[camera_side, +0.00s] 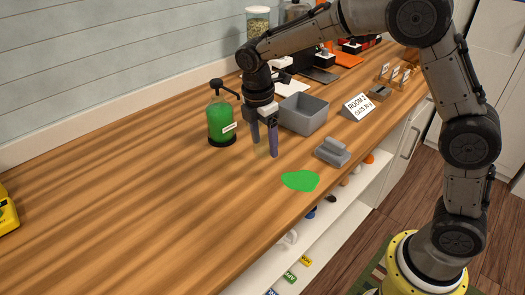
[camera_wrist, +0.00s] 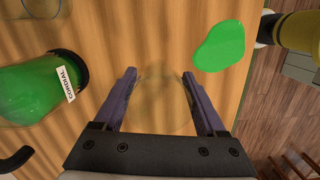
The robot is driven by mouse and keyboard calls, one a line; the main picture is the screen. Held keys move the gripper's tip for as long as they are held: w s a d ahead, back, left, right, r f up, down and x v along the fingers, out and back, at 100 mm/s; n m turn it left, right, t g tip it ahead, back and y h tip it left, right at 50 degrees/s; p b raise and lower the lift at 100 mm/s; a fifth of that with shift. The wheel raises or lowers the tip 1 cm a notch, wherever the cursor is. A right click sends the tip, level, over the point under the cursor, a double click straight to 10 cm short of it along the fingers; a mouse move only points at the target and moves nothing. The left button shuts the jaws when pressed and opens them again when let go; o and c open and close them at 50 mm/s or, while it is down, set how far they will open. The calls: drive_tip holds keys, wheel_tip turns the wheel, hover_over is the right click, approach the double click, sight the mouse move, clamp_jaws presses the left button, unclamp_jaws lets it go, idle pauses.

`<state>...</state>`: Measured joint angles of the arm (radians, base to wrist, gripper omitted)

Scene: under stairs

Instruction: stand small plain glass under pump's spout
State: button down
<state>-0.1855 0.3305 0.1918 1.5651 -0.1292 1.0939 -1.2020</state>
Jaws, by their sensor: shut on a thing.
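The pump bottle (camera_side: 220,122), holding green liquid and labelled "CORDIAL" in the wrist view (camera_wrist: 45,90), stands upright on the wooden counter. Its black spout (camera_side: 230,91) points right, toward my gripper; it shows cut off at the lower left of the wrist view (camera_wrist: 15,160). My gripper (camera_side: 265,146) points down just right of the bottle, its purple fingers low over the counter. It is shut on a clear plain glass (camera_wrist: 160,95), seen faintly between the fingers. The glass barely shows in the side view, so I cannot tell whether it touches the counter.
A green puddle (camera_side: 300,180) lies near the counter's front edge. A grey block-like thing (camera_side: 332,153), a grey open bin (camera_side: 303,113) and a sign (camera_side: 357,107) stand to the right. A clear rounded thing (camera_wrist: 38,9) is cut off in the wrist view. The counter's left is mostly bare.

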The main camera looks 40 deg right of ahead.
sight(262, 152)
drive_tip(key=shift+w+f, duration=0.15)
drive_tip(key=shift+f, duration=0.8)
drive_tip(key=shift+w+f, duration=0.15)
drive_tip(key=shift+f, duration=0.8)
drive_tip(key=shift+f, duration=0.1)
unclamp_jaws()
wheel_tip(262, 152, up, 12)
drive_tip(key=a, duration=0.1)
drive_tip(key=shift+a, duration=0.25)
